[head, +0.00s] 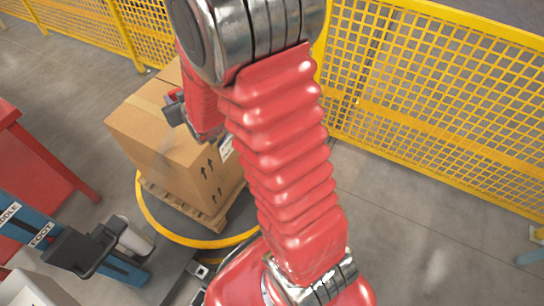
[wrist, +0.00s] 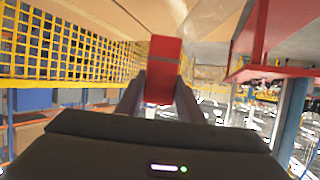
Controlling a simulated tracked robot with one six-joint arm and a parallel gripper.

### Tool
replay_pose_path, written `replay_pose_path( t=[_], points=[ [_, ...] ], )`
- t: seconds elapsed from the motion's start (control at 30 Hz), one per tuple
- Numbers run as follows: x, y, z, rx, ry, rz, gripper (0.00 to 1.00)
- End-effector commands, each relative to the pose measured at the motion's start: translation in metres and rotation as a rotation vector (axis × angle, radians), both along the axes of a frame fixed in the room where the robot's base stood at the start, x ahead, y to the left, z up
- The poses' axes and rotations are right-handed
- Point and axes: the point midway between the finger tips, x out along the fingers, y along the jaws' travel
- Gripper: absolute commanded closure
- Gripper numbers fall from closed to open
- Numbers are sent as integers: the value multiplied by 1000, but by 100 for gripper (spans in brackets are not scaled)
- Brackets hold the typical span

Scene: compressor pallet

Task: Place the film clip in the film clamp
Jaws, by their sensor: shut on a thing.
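A red block, which looks like the film clip (wrist: 164,66), stands between the two dark fingers of my gripper (wrist: 161,98) in the wrist view. My gripper is shut on it. In the head view my gripper (head: 177,112) is beside the upper part of a carton stack, partly hidden by my arm, and a bit of red shows at its tip. I cannot make out the film clamp for sure in either view.
Cartons (head: 180,150) stand on a wooden pallet (head: 185,205) on a round turntable with a yellow rim (head: 205,243). A blue mast (head: 122,268) with a dark bracket (head: 78,252) and a white roll (head: 133,238) stand at lower left. Yellow mesh fencing (head: 440,90) closes the back.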

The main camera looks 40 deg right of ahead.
Motion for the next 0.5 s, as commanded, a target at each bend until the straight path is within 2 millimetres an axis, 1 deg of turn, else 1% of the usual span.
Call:
replay_pose_path(
  t=[0.03,0.2,0.5],
  points=[
    [-4,-20,-12,0,7,-31,89],
    [-17,-74,-43,-3,6,-106,89],
    [-46,-154,-96,-7,7,-191,89]
  ],
)
